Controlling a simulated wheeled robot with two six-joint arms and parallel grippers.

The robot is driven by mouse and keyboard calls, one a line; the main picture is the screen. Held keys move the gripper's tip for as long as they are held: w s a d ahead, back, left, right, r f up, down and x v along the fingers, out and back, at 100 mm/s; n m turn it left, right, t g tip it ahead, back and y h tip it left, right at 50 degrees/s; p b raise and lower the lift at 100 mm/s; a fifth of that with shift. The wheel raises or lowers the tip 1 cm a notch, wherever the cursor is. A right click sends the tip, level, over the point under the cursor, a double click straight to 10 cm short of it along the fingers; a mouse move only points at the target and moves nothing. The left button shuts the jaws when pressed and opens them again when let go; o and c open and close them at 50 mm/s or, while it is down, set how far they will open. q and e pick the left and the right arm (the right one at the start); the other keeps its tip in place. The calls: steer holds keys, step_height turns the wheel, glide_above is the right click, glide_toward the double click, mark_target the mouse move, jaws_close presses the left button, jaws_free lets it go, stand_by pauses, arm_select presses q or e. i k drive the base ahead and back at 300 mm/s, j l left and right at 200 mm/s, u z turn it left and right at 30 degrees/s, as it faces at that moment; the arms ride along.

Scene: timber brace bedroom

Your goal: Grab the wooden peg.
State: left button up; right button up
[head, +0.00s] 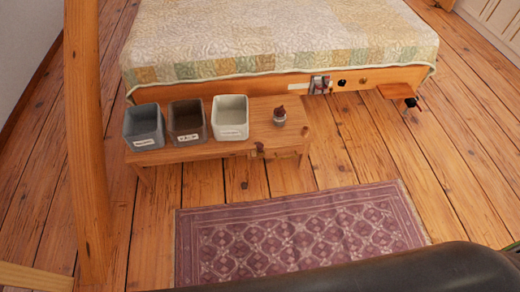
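I cannot make out the wooden peg for certain. A small round wood-coloured knob or peg end (363,81) shows on the bed's wooden footboard, beside a black round knob (341,83). A small brown object (260,147) is at the front edge of the low wooden bench (205,151); it is too small to identify. Neither of my grippers is in view.
Three bins, grey (144,127), brown (187,121) and white (230,118), stand on the bench beside a small pot (280,116). Behind is the bed (270,35). A wooden post (88,140) rises at left. A purple rug (300,237) lies on clear floor.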

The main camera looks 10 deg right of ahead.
mark_target(260, 146)
steer(key=i+l, duration=0.75)
steer(key=l, duration=0.2)
steer(key=i+l, duration=0.4)
steer(key=l+u, duration=0.05)
steer(key=l, duration=0.05)
